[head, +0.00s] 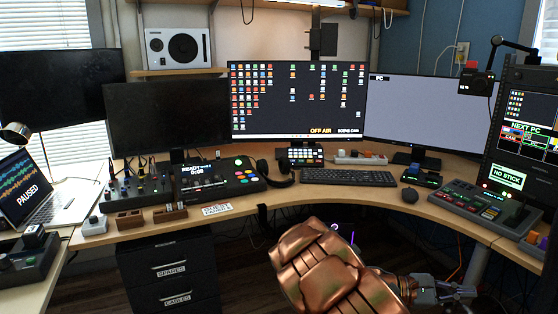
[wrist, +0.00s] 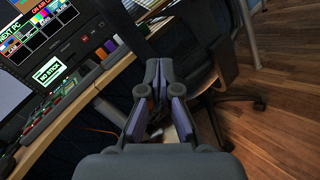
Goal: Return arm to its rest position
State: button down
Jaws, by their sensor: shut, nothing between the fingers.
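My gripper (wrist: 153,98) shows in the wrist view with its fingers together and nothing between them. It is in the air beside the desk's right part, in front of a dark office chair (wrist: 190,50). In the head view my copper-coloured arm is bent at the bottom centre, and my gripper (head: 462,291) points right, below the desk's front edge. Its fingertips are small there and hard to make out.
The curved wooden desk (head: 330,198) carries monitors, a keyboard (head: 345,176), a mouse (head: 410,195) and control panels. A drawer cabinet (head: 170,270) stands under it at left. A right-hand console (head: 485,210) lies near the desk edge. Bare wooden floor (wrist: 270,120) shows beyond the chair.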

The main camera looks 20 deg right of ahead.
jog(key=s+a+r+m+y+p, duration=0.65)
jog(key=s+a+r+p, duration=0.25)
jog(key=a+r, duration=0.15)
jog(key=s+a+r+t+y+p, duration=0.1)
jog(key=a+r+t+y+p, duration=0.1)
jog(key=a, duration=0.7)
jog(key=s+a+r+t+y+p, duration=0.2)
jog(key=a+r+p, duration=0.4)
jog(key=a, duration=0.3)
jog(key=s+a+r+t+y+p, duration=0.2)
jog(key=a+r+y+p, duration=0.3)
jog(key=a, duration=0.4)
jog(key=shift+a+t+y+p, duration=0.15)
jog(key=shift+t+y+p, duration=0.3)
jog(key=shift+t+p, duration=0.25)
jog(key=shift+n, duration=0.25)
